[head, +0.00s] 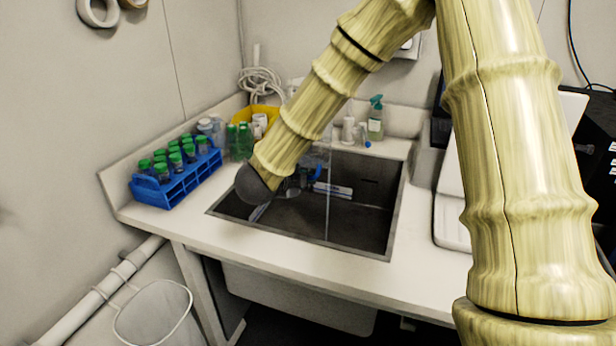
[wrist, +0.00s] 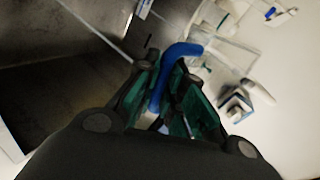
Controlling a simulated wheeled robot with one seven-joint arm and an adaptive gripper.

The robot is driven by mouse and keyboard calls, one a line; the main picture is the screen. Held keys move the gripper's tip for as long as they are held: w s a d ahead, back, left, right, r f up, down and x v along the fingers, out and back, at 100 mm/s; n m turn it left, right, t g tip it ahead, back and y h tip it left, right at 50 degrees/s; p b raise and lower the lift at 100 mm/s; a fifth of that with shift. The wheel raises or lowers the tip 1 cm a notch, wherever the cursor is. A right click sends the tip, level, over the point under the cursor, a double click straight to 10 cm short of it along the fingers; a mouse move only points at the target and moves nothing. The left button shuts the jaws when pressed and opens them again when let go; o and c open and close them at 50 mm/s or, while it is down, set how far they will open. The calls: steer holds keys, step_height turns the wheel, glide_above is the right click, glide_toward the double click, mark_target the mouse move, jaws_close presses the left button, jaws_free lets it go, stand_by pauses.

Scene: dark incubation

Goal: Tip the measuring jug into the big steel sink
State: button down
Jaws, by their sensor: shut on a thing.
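The big steel sink (head: 358,215) is a dark rectangular basin set in the pale worktop. It also fills the left of the wrist view (wrist: 60,95). My gripper (wrist: 168,88) is shut on the blue handle of the measuring jug (wrist: 181,52), between its dark green pads. In the head view the blue handle (head: 315,173) shows over the back of the sink. The clear jug body is faint, so its tilt and contents cannot be told. My arm hides most of the gripper in the head view.
A blue rack (head: 178,182) of green-capped tubes stands left of the sink. Bottles, a yellow container (head: 262,112) and a spray bottle (head: 375,118) stand behind it. A white-and-blue item (head: 333,190) lies in the sink. A thin pale vertical line crosses the sink.

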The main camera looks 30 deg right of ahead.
steer(key=shift+r+b, duration=0.1)
steer(key=shift+b, duration=0.35)
steer(key=shift+r+m+t+y+b, duration=0.3)
steer(key=shift+m+t+y+b, duration=0.1)
steer(key=shift+m+b, duration=0.1)
steer(key=shift+b, duration=0.35)
steer(key=shift+r+m+b, duration=0.2)
steer(key=shift+m+b, duration=0.3)
steer(key=shift+b, duration=0.1)
steer(key=shift+r+t+y, duration=0.15)
steer(key=shift+t+y, duration=0.15)
steer(key=shift+r, duration=0.1)
stand_by(0.6)
